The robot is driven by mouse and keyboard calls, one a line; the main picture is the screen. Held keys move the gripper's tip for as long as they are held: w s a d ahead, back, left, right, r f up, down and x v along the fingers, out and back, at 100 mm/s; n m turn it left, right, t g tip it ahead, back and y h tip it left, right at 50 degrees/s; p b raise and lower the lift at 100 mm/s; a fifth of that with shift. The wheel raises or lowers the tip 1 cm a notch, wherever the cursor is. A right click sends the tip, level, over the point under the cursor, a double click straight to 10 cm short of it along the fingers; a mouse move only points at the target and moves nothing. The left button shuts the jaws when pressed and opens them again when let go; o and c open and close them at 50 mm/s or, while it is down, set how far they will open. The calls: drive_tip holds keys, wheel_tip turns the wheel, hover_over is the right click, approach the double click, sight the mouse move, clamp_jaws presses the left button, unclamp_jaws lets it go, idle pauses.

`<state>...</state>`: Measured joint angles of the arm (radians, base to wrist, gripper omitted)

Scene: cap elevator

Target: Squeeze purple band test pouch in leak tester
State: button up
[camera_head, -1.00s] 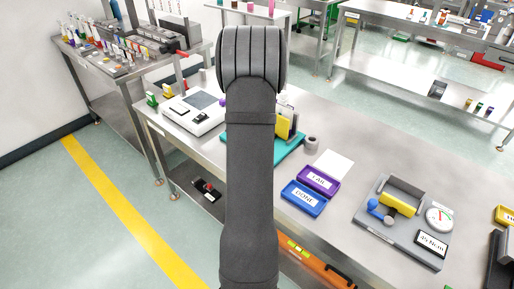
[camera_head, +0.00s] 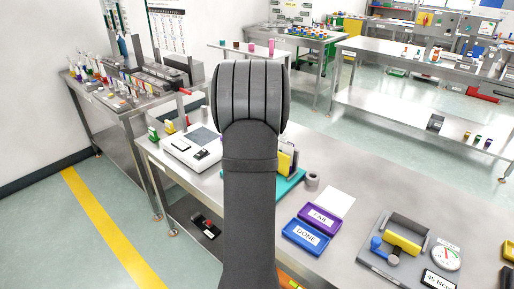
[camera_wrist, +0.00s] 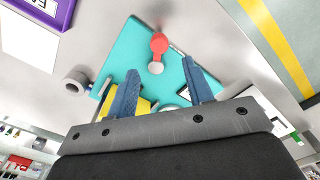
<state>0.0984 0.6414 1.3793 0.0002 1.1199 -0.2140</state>
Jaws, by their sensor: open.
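The leak tester (camera_head: 372,262) is a grey plate at the right of the bench in the head view. Yellow pouch-like pieces (camera_head: 284,164) stand on a teal mat (camera_head: 291,188), partly behind my arm. I cannot make out a purple band on any of them. In the wrist view, my gripper (camera_wrist: 160,68) is open, with its two blue fingers apart over the teal mat (camera_wrist: 125,50). A yellow piece (camera_wrist: 142,106) shows beside the left finger. Nothing is held.
A purple FAIL tray (camera_head: 319,216) and a blue DONE tray (camera_head: 305,236) lie between the mat and the tester. A grey roll (camera_head: 312,180) and a white sheet (camera_head: 336,202) are nearby.

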wheel_tip(320, 180, up, 9)
idle(0.5)
wheel_tip(320, 180, down, 17)
drive_tip(key=shift+f, duration=0.2)
idle(0.4)
drive_tip(key=shift+r, duration=0.1)
